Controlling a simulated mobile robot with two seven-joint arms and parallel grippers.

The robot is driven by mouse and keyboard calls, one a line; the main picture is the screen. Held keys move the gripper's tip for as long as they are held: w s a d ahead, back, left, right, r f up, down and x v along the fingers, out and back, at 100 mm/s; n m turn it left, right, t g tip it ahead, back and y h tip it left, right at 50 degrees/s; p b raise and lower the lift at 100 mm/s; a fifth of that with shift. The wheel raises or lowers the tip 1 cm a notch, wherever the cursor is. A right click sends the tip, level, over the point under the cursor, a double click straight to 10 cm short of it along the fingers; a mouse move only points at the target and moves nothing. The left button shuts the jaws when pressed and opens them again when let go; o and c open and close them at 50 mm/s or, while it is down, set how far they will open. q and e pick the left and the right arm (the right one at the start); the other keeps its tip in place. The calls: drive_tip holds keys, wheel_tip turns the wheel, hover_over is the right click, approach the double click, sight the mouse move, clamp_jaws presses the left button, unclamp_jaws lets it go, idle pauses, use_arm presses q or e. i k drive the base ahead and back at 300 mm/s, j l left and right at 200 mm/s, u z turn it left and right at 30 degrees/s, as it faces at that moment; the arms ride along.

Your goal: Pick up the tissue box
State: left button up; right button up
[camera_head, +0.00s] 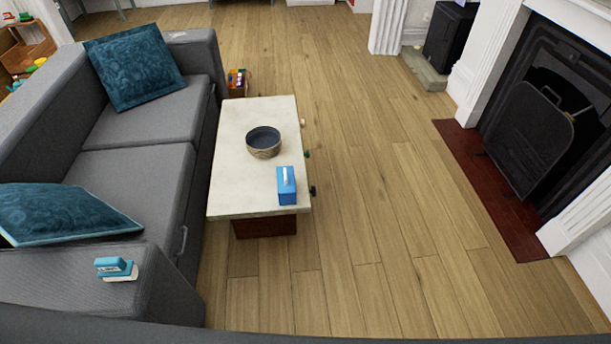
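A blue tissue box (287,187) with a white tissue showing on top stands on the near right part of a pale-topped coffee table (235,187). Nothing touches it except the table. Neither of my grippers shows in the head view.
A dark bowl (263,142) sits mid-table. A grey sofa (135,160) with teal cushions (135,67) stands close along the table's left side; a blue and white object (116,268) lies on its near arm. Open wood floor (380,230) lies right, before a fireplace (540,110). Small objects lie by the table's right edge.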

sight(285, 185)
drive_tip(key=i+j+z, duration=0.1)
drive_tip(key=i, duration=0.45)
drive_tip(key=i+j+z, duration=0.15)
drive_tip(key=i, duration=0.4)
